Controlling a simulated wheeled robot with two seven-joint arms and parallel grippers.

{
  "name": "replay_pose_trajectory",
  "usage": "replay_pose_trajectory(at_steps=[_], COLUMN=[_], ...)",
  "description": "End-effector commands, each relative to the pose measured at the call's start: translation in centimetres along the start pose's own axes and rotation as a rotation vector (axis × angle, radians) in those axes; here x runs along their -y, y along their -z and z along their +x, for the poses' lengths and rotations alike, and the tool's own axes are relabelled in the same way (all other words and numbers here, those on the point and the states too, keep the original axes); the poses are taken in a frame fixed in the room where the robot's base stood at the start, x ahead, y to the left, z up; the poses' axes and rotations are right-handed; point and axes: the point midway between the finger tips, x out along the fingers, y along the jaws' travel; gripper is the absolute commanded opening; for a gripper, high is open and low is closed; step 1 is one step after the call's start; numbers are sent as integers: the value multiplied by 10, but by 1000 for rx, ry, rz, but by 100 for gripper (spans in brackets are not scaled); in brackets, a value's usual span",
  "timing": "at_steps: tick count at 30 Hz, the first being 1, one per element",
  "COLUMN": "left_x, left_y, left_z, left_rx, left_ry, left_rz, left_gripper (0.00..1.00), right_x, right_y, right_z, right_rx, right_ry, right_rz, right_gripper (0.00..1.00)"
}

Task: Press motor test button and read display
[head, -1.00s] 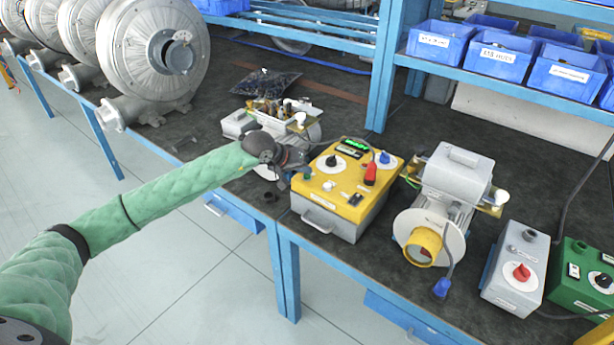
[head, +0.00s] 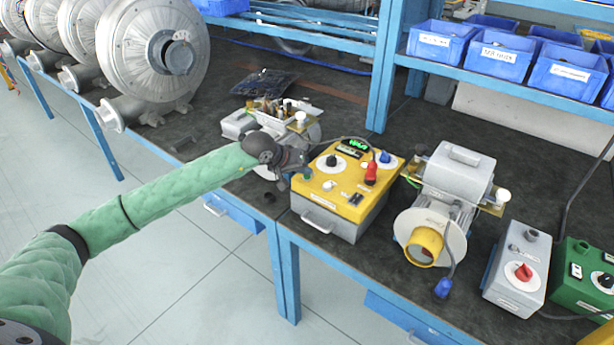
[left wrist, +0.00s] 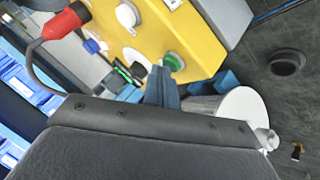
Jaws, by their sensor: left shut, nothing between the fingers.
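The yellow test box (head: 340,195) stands on the bench with dials, a red plug and a small display (head: 357,144) at its back edge. The display glows green with characters too small to read reliably. My left gripper (head: 304,170) is shut and empty at the left edge of the box top. A green button (head: 308,178) sits just below its fingertips. In the left wrist view, the shut fingers (left wrist: 161,82) point at the yellow panel right beside the green button (left wrist: 174,61). I cannot tell whether they touch it. My right gripper is not in view.
A motor unit (head: 458,175) stands right of the box, with a grey box (head: 515,270) and a green box (head: 585,280) beyond. Large blower housings (head: 155,50) stand at the left. Blue bins (head: 500,55) sit on the shelf.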

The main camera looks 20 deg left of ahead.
Motion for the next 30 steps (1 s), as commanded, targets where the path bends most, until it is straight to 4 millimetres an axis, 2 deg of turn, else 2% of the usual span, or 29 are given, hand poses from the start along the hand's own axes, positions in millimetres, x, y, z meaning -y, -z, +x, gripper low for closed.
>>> replay_pose_trajectory(at_steps=[17,30], left_x=[1,-7], left_y=[-1,7], left_z=[1,-9], left_rx=[1,0], left_ry=[1,-1], left_rz=[0,-1], left_gripper=[0,0], right_x=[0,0], right_y=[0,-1], right_z=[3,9], right_rx=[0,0], right_ry=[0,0], right_rz=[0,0], right_gripper=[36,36])
